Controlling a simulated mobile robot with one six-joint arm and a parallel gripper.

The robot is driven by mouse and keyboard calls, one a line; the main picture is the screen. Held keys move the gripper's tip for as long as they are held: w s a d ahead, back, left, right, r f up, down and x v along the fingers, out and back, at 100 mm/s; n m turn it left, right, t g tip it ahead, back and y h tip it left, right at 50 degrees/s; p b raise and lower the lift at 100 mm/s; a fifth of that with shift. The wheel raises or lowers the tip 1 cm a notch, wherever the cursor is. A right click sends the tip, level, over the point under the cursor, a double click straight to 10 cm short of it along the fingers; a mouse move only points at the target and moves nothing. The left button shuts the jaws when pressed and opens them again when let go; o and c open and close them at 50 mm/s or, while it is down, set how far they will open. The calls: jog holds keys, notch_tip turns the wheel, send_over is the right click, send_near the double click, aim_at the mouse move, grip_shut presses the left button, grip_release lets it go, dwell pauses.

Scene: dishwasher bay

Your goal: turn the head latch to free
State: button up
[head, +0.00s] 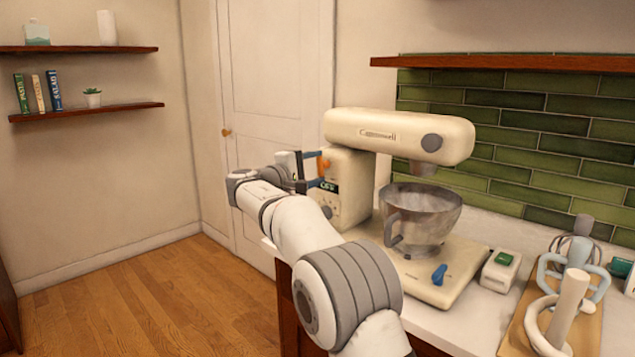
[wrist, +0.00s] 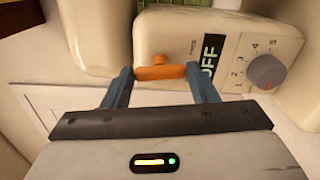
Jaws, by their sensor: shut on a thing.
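The head latch is an orange lever (wrist: 160,73) on the side of the cream stand mixer (head: 400,130). In the wrist view it lies crosswise between my two blue fingers, near a label that reads "FREE" in part. My gripper (wrist: 160,80) is shut on the latch, one finger at each end. In the head view my gripper (head: 318,170) is at the mixer's left side, with a bit of the orange latch (head: 323,165) showing. The mixer head is level over the bowl.
A steel bowl (head: 422,215) stands on the mixer base, with a blue lever (head: 439,274) in front. A grey speed dial (wrist: 266,72) and an "OFF" display (wrist: 211,55) are beside the latch. Attachments stand on a wooden board (head: 590,325) at right. A shelf (head: 500,63) hangs above.

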jog(key=shift+f+m+b, duration=0.3)
jog(key=shift+m+b, duration=0.25)
jog(key=shift+m, duration=0.15)
jog(key=o, duration=1)
jog(key=shift+r, duration=0.25)
jog(key=shift+s, duration=0.1)
jog(key=v, duration=0.7)
jog(key=shift+s+a, duration=0.25)
jog(key=shift+s, duration=0.05)
jog(key=shift+d, duration=0.1)
